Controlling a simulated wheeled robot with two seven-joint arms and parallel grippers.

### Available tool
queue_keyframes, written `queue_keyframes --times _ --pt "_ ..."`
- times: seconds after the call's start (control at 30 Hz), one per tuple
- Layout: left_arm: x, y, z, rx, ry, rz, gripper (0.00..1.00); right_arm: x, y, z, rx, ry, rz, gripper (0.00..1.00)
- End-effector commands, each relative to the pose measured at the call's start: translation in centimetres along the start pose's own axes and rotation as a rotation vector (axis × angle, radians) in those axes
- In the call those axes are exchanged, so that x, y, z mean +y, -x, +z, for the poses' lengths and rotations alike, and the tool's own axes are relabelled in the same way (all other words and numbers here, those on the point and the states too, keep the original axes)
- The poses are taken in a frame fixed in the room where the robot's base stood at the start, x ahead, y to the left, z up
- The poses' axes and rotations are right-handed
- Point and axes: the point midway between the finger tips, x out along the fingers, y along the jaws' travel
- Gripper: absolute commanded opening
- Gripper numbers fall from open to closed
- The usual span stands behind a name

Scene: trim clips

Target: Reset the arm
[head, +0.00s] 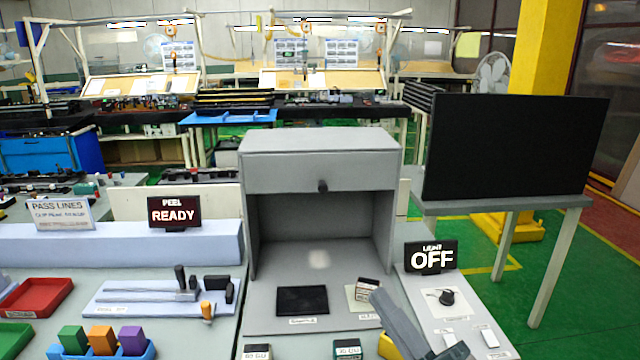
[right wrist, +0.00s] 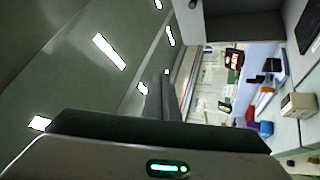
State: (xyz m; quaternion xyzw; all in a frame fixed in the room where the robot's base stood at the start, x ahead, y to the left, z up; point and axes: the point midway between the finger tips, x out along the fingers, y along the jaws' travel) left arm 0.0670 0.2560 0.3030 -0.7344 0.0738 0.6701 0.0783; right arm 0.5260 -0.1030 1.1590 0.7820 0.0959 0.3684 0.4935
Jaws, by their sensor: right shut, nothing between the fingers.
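My right gripper (head: 380,298) enters the head view at the bottom, right of centre. It is shut and empty, pointing up and left in front of the grey cabinet (head: 322,148). Its fingers also show in the right wrist view (right wrist: 162,85), closed together, with ceiling lights and the tilted room behind. It overlaps the right side of the cabinet's base in the picture; whether it touches anything there I cannot tell. My left gripper is not in view.
A dark pad (head: 302,300) and a small labelled box (head: 367,288) lie at the cabinet's opening. An OFF sign (head: 432,257) and a black knob-like part (head: 446,297) are at right. A READY sign (head: 174,212), red tray (head: 37,297) and coloured blocks (head: 102,340) are at left.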

Motion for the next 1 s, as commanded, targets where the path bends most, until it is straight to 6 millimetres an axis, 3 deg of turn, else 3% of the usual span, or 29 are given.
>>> queue_keyframes --times 0.1,0.2,0.3,0.4,0.57,0.7,1.0 --pt "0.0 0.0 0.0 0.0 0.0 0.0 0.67 -1.9 3.0 4.8 -0.268 -0.172 -0.026 0.0" --pt "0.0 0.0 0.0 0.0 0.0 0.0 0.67 -4.4 6.8 8.3 -0.494 -0.309 -0.066 0.0" --pt "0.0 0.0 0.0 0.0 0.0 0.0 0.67 -7.6 11.6 10.8 -0.717 -0.443 -0.122 0.0" --pt "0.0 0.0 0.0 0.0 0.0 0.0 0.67 -10.9 16.9 12.0 -0.926 -0.564 -0.189 0.0" --pt "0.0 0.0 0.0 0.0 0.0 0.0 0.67 -15.7 25.7 11.2 -1.228 -0.735 -0.317 0.0" --pt "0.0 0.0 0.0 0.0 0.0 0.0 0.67 -18.5 32.3 8.8 -1.436 -0.851 -0.427 0.0" --pt "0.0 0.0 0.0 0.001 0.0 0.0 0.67 -21.1 40.4 3.7 -1.692 -0.989 -0.596 0.0"
